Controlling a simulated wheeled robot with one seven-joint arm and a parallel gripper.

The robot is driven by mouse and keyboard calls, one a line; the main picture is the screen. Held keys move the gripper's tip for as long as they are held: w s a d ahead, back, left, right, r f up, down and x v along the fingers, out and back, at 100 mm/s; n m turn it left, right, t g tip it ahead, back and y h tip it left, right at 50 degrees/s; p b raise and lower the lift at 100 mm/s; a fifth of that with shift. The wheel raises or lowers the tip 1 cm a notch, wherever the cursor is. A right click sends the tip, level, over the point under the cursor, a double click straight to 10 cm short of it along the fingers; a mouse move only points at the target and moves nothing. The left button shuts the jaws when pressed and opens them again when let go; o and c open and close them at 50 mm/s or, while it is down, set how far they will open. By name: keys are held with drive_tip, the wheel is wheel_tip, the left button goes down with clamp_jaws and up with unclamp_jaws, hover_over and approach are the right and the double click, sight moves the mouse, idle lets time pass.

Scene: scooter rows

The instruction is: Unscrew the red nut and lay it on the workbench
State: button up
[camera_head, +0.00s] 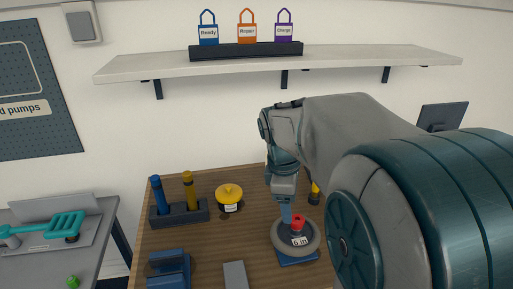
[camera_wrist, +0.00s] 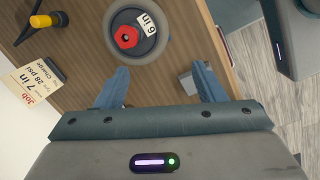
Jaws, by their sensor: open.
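The red nut (camera_head: 298,220) sits at the centre of a small wheel (camera_head: 308,246) labelled "6 in", which stands on a blue base on the wooden workbench (camera_head: 208,244). In the wrist view the red nut (camera_wrist: 126,37) shows from above as a knobbed shape on the wheel's dark hub. My gripper (camera_wrist: 160,68) is open and empty, its two blue fingers apart. The nut lies beyond the fingertips, toward the left finger, not between them. In the head view my gripper (camera_head: 286,212) is just above and behind the wheel, partly hidden by my arm.
A rack (camera_head: 180,212) with blue and yellow tools and a yellow-topped pot (camera_head: 229,196) stand at the bench's left. A blue block (camera_head: 169,268) and a grey block (camera_head: 235,275) lie in front. A yellow-and-black tool (camera_head: 314,193) stands behind the wheel. A job card (camera_wrist: 35,82) shows in the wrist view.

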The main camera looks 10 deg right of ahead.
sight(297, 220)
drive_tip(key=w+d+n+y, duration=0.2)
drive_tip(key=w+d+n, duration=0.4)
drive_tip(key=n, duration=0.1)
drive_tip(key=f+b, duration=0.1)
drive_tip(key=f, duration=1.2)
drive_tip(key=shift+s+a+f+b, duration=0.1)
drive_tip(key=shift+a+f+b, duration=0.1)
drive_tip(key=shift+b, duration=0.15)
drive_tip(key=c, duration=1.1)
drive_tip(key=shift+o, duration=0.2)
drive_tip(key=shift+r, duration=0.1)
drive_tip(key=shift+p, duration=0.4)
drive_tip(key=shift+n+p, duration=1.05)
drive_tip(key=shift+n, duration=0.15)
